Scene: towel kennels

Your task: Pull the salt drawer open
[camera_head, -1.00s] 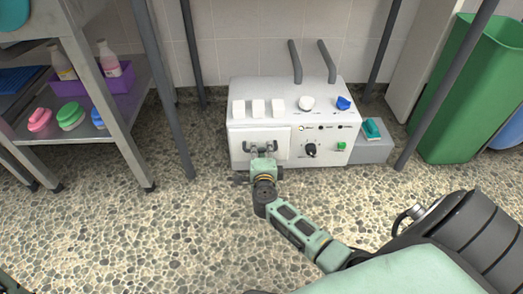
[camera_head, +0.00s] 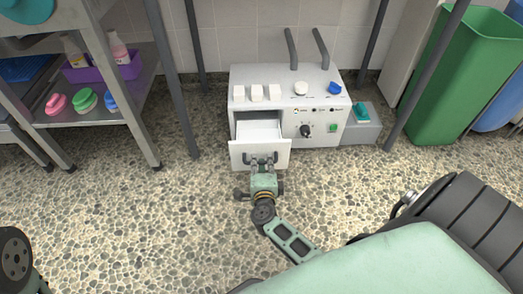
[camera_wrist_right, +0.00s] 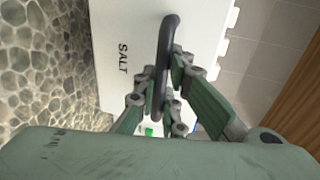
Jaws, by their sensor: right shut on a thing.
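The salt drawer (camera_head: 245,154) is a white drawer in the left part of a white machine (camera_head: 322,82) on the floor. It stands partly out, and its inside shows from above. Its front reads "SALT" in the right wrist view (camera_wrist_right: 122,59). My right gripper (camera_head: 262,163) is shut on the drawer's dark handle (camera_wrist_right: 166,50), with a finger on either side of the bar in the right wrist view. My left gripper is not in view.
The machine carries white blocks, a knob (camera_head: 306,130) and a green button (camera_head: 333,128). A grey box (camera_head: 358,134) stands at its right, then a green bin (camera_head: 453,85). Metal legs (camera_head: 172,80) flank it. A shelf (camera_head: 115,115) with brushes stands left. Floor before the drawer is open.

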